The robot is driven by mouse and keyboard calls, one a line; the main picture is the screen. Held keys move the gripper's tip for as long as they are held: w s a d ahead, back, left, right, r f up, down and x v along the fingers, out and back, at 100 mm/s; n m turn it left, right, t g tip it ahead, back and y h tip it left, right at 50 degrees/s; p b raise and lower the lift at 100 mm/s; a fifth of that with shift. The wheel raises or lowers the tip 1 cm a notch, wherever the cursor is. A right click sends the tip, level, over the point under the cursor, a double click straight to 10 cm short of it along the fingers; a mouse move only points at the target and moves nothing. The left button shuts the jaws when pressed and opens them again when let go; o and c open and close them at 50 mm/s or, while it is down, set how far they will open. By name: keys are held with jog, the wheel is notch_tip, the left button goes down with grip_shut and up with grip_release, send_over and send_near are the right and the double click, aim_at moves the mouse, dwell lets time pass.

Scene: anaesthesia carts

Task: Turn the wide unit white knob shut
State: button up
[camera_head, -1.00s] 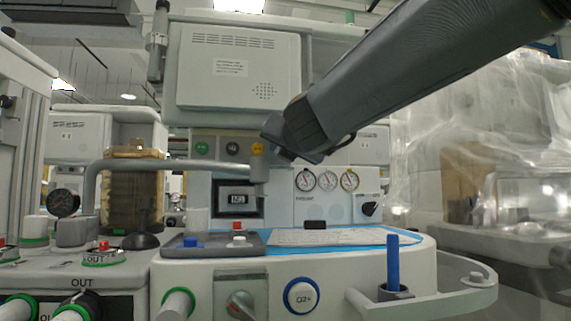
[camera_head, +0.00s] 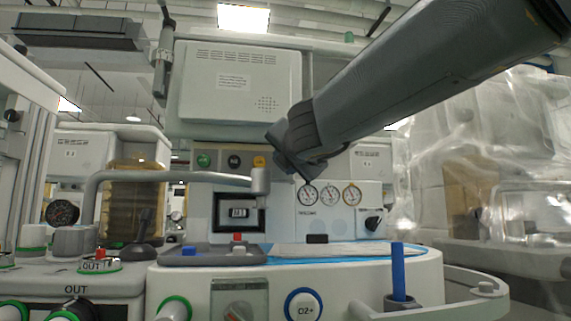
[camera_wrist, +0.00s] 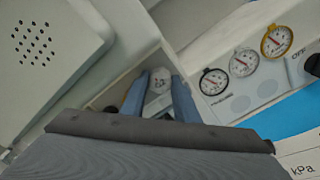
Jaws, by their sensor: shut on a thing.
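The white knob (camera_wrist: 160,82) is a pale block with a small dark marking on its face, at the centre of the wrist view. My gripper (camera_wrist: 159,96) has its two blue-grey fingers on either side of the knob, shut on it. In the head view my gripper (camera_head: 293,160) is at the front panel of the wide unit (camera_head: 220,205), right of the yellow knob (camera_head: 260,161). There the white knob and the fingertips are hidden behind my gripper's body. The knob's exact turn angle cannot be told.
Round gauges (camera_head: 330,196) sit right of my gripper. A grey bent pipe (camera_head: 170,177) crosses on the left. Below are a grey tray (camera_head: 215,256) with small blocks, a blue upright rod (camera_head: 398,270) and an O2+ button (camera_head: 303,309). Clear plastic sheeting (camera_head: 480,130) hangs at right.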

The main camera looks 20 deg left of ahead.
jog(key=o, duration=0.8)
jog(key=v, duration=0.7)
jog(key=shift+s+d, duration=0.2)
jog(key=shift+s, duration=0.1)
